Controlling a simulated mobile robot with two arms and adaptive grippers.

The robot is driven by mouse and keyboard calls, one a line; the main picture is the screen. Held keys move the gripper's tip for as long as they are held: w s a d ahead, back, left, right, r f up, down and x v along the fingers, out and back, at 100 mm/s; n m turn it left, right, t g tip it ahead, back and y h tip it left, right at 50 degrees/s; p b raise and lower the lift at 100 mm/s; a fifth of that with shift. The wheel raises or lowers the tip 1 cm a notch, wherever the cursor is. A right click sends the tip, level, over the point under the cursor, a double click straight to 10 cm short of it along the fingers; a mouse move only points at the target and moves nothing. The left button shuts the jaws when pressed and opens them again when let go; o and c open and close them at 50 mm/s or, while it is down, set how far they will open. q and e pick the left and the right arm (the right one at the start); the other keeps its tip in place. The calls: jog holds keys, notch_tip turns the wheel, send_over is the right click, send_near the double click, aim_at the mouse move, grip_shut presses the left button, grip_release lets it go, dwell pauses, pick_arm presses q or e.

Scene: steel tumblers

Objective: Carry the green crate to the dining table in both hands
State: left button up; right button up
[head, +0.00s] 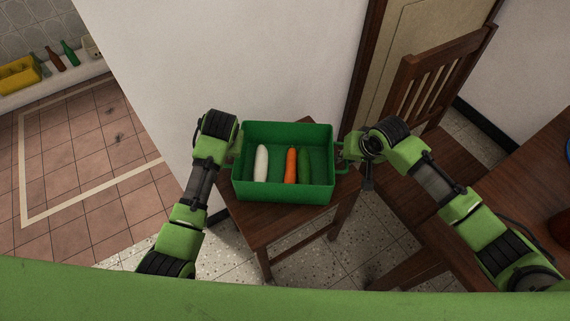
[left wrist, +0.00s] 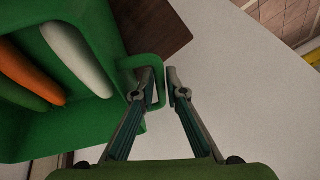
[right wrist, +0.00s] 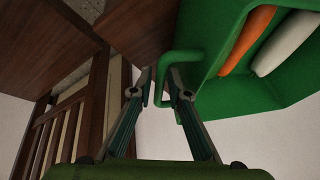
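The green crate (head: 284,191) rests on a small wooden stand (head: 270,219) in the middle of the head view. It holds a white radish (head: 261,163), a carrot (head: 291,165) and a cucumber (head: 305,166). My left gripper (left wrist: 161,83) is open, with its fingers on either side of the bar of the crate's left handle (left wrist: 160,97). My right gripper (right wrist: 160,83) is open, with its fingers either side of the bar of the right handle (right wrist: 164,62). A gap shows between fingers and bar in both wrist views. A dark wooden table (head: 540,165) stands at the right edge, partly cut off.
A wooden chair (head: 428,112) stands right of the crate, between it and the table. A white wall (head: 220,50) is behind the stand. Open tiled floor (head: 75,160) lies left. A yellow crate (head: 18,75) and bottles (head: 57,62) stand far left.

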pick_arm(q)
grip_shut()
pick_arm(e)
grip_shut()
pick_arm(q)
jog(key=shift+w+r, duration=0.1)
jog(key=shift+r, duration=0.05)
pick_arm(e)
jog(key=shift+w+r, duration=0.1)
jog(key=shift+r, duration=0.05)
